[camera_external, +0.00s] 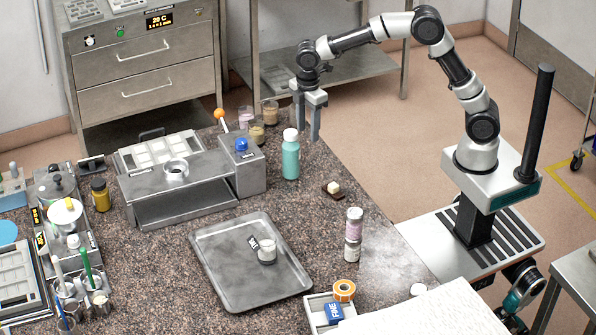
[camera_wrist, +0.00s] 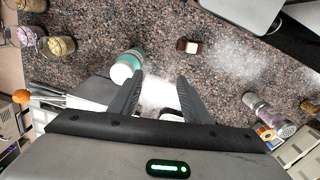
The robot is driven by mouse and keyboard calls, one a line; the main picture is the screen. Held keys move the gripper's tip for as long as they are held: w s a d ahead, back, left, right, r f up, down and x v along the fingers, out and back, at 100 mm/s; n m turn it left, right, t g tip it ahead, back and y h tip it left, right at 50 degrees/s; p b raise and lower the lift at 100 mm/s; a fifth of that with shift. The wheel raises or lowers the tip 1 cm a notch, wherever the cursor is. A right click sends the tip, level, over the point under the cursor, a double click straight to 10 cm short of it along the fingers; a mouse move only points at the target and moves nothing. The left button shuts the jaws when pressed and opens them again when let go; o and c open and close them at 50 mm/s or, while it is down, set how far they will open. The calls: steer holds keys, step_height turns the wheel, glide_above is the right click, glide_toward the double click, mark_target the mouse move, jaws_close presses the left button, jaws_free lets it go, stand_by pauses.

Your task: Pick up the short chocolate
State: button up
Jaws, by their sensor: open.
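A small dark brown chocolate (camera_external: 327,190) with a pale cream block on it lies on the speckled counter, right of the teal bottle. I take it as the short chocolate; no other chocolate is clear in view. In the wrist view the chocolate (camera_wrist: 182,45) sits beyond the fingertips, slightly right of centre. My gripper (camera_external: 308,132) is open and empty, pointing down, raised above the counter's back edge, up and left of the chocolate. In the wrist view the open fingers (camera_wrist: 160,80) have bare counter and white powder between them.
The teal bottle (camera_external: 291,160) with a white cap stands close to my gripper. Several jars (camera_external: 257,131) stand behind it. A pink-and-white shaker (camera_external: 353,235) stands in front right. A metal tray (camera_external: 215,262) lies front left. Counter around the chocolate is mostly free.

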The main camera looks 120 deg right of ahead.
steer(key=s+a, duration=0.5)
steer(key=a, duration=0.2)
glide_above(334, 185)
steer(key=f, duration=1.1)
steer(key=shift+w+d+f+b, duration=0.15)
steer(key=shift+d+f+b, duration=0.05)
steer(key=shift+b, duration=0.15)
steer(key=shift+a+f, duration=0.1)
steer(key=shift+f, duration=2.75)
jaws_close()
